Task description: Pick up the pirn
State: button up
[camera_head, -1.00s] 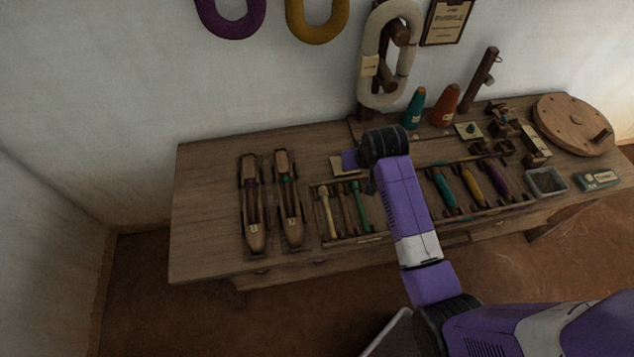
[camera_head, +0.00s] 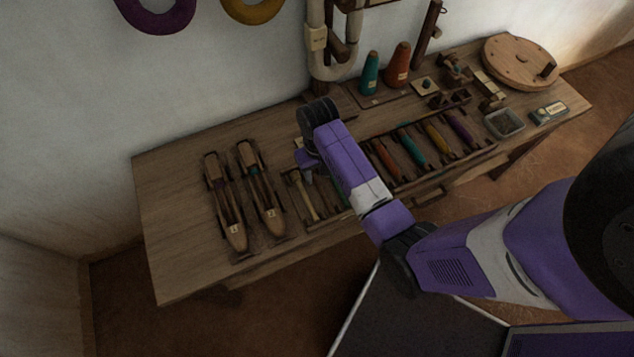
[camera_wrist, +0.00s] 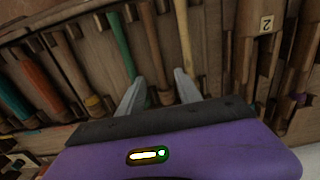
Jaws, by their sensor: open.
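Several pirns lie in a wooden rack. In the wrist view, my gripper (camera_wrist: 158,76) is open and empty, its fingertips above a plain brown pirn (camera_wrist: 151,42). A green pirn (camera_wrist: 120,42) lies just left of it and a pale wooden pirn (camera_wrist: 186,50) just right. In the head view, my gripper (camera_head: 306,172) hangs over the left part of the rack and the arm hides some slots. The pale pirn (camera_head: 306,198) shows below it. Orange (camera_head: 387,160), teal (camera_head: 412,145), yellow (camera_head: 438,138) and purple (camera_head: 461,129) pirns lie to the right.
Two wooden shuttles (camera_head: 228,205) (camera_head: 262,190) lie left of the rack. Teal and orange cones (camera_head: 398,66) stand behind it. A small tray (camera_head: 503,123) and a round wooden disc (camera_head: 520,64) are at the right. The left end of the table (camera_head: 165,220) is clear.

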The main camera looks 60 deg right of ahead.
aim_at(317, 182)
jog(key=shift+a+f, duration=0.15)
jog(key=shift+f, duration=1.8)
grip_shut()
jog(key=shift+r, duration=0.1)
